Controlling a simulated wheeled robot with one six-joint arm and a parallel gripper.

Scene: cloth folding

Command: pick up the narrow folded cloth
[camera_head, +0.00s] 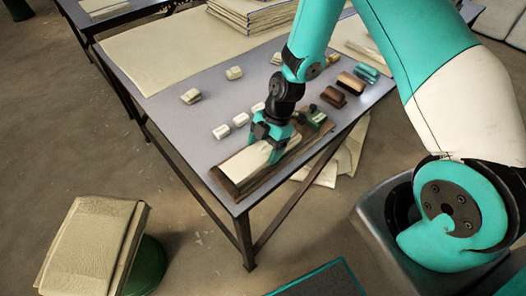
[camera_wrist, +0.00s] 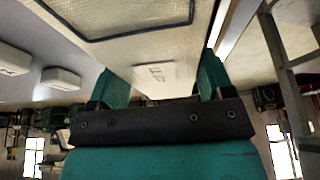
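The narrow folded cloth (camera_head: 244,163) is cream and lies lengthwise on a dark brown wooden board (camera_head: 224,184) at the table's near end. My gripper (camera_head: 270,146) points down over the cloth's far end. In the wrist view, my gripper's (camera_wrist: 163,84) teal fingers stand wide apart, one on each side of a pale strip of cloth (camera_wrist: 158,70). I cannot tell whether the fingers touch its edges.
The grey table (camera_head: 195,140) carries several small white rolls (camera_head: 221,132), brown blocks (camera_head: 334,97) and a green tool (camera_head: 312,116) close to my gripper. A cloth stack (camera_head: 250,12) stands at the back. Another folded cloth (camera_head: 90,245) is at lower left.

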